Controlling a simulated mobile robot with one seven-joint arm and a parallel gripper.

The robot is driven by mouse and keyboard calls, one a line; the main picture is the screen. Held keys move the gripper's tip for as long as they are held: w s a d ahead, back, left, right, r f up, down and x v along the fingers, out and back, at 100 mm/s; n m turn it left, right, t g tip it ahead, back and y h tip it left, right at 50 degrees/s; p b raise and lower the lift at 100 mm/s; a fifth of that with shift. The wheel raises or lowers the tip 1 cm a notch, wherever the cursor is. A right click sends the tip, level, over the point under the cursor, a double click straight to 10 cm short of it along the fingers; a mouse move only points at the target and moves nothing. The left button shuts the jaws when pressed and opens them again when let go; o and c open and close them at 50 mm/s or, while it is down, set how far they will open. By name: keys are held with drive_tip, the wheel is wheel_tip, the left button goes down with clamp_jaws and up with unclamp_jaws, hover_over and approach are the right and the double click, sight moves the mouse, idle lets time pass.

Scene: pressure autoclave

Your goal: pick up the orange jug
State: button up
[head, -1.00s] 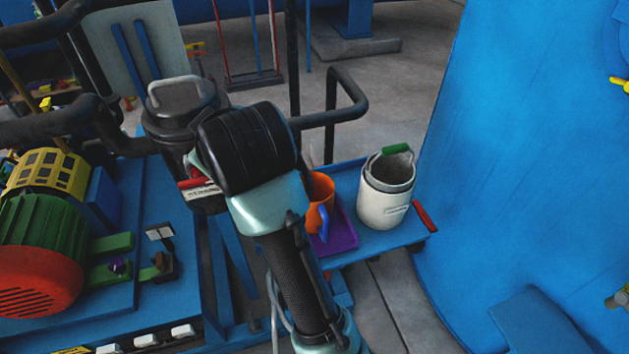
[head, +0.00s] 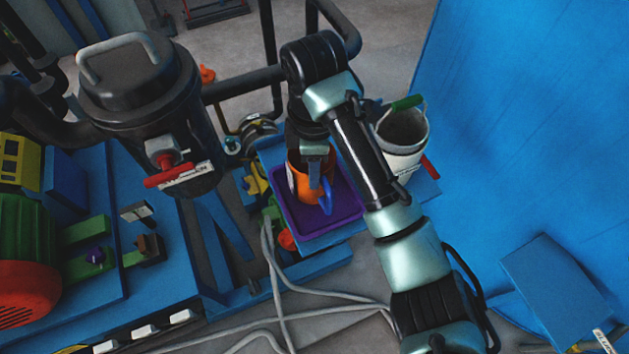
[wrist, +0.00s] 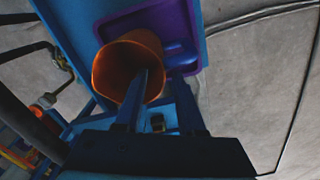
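The orange jug (head: 299,188) stands upright on a purple tray (head: 342,212) and has a blue handle (head: 327,198) on its right side. My gripper (head: 316,180) is down at the jug, and its housing hides part of the rim. In the wrist view, the orange jug (wrist: 106,72) shows its open mouth. There my gripper (wrist: 164,82) has its fingers apart, one over or inside the mouth and the other outside on the handle side. The jug's near wall lies between them. I cannot tell whether either finger touches it.
A white bucket (head: 402,158) with a green grip stands right of the tray, close to my arm. A black vessel (head: 140,85) with a red-handled valve stands to the left. A large blue wall (head: 530,130) bounds the right. Pale cables (head: 300,300) lie on the floor in front.

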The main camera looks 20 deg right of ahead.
hover_over(315, 200)
drive_tip(key=shift+f, duration=3.15)
clamp_jaws()
